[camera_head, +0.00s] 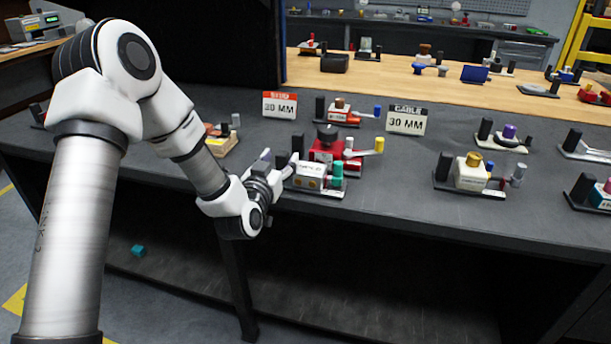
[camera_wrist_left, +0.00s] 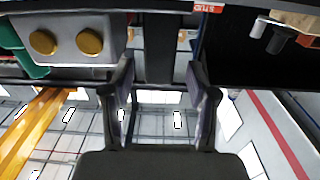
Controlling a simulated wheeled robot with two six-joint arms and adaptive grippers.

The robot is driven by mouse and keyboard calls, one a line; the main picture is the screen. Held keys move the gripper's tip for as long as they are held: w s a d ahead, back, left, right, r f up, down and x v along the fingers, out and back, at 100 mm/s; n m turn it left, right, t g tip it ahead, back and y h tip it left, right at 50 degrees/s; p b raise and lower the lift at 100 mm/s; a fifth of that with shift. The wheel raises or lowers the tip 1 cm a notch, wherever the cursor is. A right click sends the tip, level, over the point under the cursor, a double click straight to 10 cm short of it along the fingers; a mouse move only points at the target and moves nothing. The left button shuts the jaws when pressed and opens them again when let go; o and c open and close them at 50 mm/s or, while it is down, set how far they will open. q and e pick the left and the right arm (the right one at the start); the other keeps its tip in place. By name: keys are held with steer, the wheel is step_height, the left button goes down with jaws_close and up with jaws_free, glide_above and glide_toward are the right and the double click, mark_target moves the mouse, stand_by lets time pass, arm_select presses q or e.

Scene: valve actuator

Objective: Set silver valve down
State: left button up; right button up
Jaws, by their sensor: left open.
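The silver valve (camera_head: 310,176) has a pale silver body with gold round faces, a teal knob and a dark base. In the head view it is upright near the front edge of the dark bench, in front of a red valve (camera_head: 327,150). My left gripper (camera_head: 283,163) is just left of it. In the left wrist view the silver valve (camera_wrist_left: 72,38) is at upper left, outside the spread fingers. The valve's underside contact is not clear. My right gripper is not in view.
Signs for 20 MM (camera_head: 280,105) and 30 MM (camera_head: 406,120) stand behind. A valve with a yellow cap (camera_head: 470,172) sits to the right, and another (camera_head: 220,140) behind my left arm. Bare bench lies between the silver and yellow-capped valves.

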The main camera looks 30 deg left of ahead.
arm_select(q)
steer(key=shift+x, duration=0.95)
jaws_close()
steer(key=shift+r, duration=0.1)
steer(key=shift+r, duration=0.65)
steer(key=shift+s+d+r, duration=0.1)
steer(key=shift+d+r, duration=0.1)
steer(key=shift+r, duration=0.85)
steer(key=s+d+r+b, duration=0.1)
steer(key=s+d+b, duration=0.9)
steer(key=d+b, duration=0.1)
steer(key=shift+s+d, duration=0.2)
steer(key=shift+d, duration=0.15)
